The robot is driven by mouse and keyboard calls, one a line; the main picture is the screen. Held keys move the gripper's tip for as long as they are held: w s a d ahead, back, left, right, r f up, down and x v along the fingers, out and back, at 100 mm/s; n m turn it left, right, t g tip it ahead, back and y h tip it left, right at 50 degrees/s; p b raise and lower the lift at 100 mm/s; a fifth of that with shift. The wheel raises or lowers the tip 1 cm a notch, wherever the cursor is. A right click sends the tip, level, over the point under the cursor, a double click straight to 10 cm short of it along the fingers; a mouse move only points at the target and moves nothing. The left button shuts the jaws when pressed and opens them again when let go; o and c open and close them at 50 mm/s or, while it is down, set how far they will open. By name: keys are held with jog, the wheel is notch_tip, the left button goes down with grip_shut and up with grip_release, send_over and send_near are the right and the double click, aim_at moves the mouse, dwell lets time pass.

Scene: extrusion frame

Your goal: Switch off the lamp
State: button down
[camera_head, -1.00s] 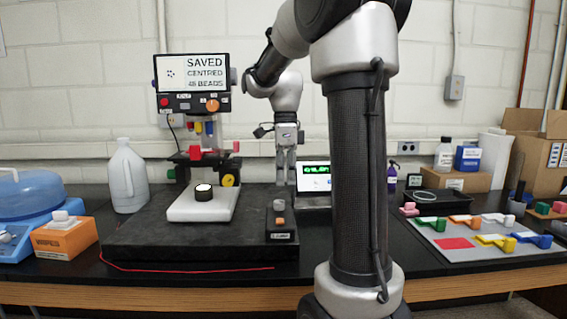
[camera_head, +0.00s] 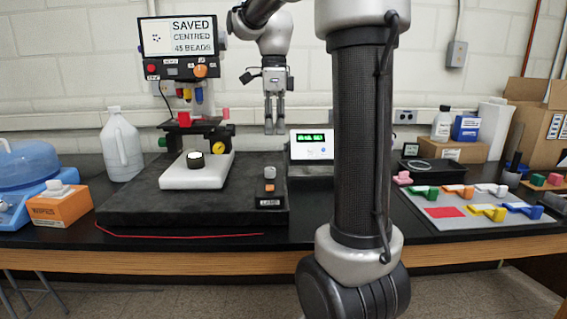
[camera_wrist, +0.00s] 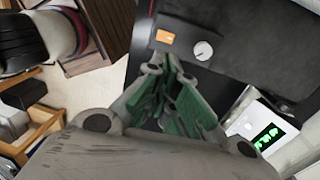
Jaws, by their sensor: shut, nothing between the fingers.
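A small black control box (camera_head: 270,202) sits at the right front of the dark base plate. It carries a grey knob (camera_head: 269,172) and an orange switch (camera_head: 269,187); its label is too small to read. The wrist view shows the knob (camera_wrist: 203,50) and the orange switch (camera_wrist: 165,36) beyond my fingers. A microscope-like device (camera_head: 205,132) stands behind left; a bright white disc (camera_head: 195,156) shows on its stage. My gripper (camera_head: 274,130) is shut and empty, pointing down, raised above and behind the control box. Its green-padded fingers (camera_wrist: 170,90) also show in the wrist view.
A screen (camera_head: 180,37) reads "SAVED CENTRED 45 BEADS". A small lit display (camera_head: 312,144) stands right of the gripper. A white jug (camera_head: 121,147) and orange box (camera_head: 58,206) are left. A grey mat (camera_head: 440,213) with coloured pieces lies right.

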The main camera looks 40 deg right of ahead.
aim_at(275, 192)
jog(key=shift+a, duration=0.15)
jog(key=shift+s, duration=0.1)
jog(key=f, duration=0.4)
jog(key=s+f, duration=0.1)
jog(key=f, duration=0.4)
jog(key=a+f, duration=0.1)
jog(key=f, duration=0.4)
jog(key=shift+s, duration=0.2)
jog(key=shift+r, duration=0.1)
jog(key=shift+s+f, duration=0.15)
jog(key=shift+f, duration=0.15)
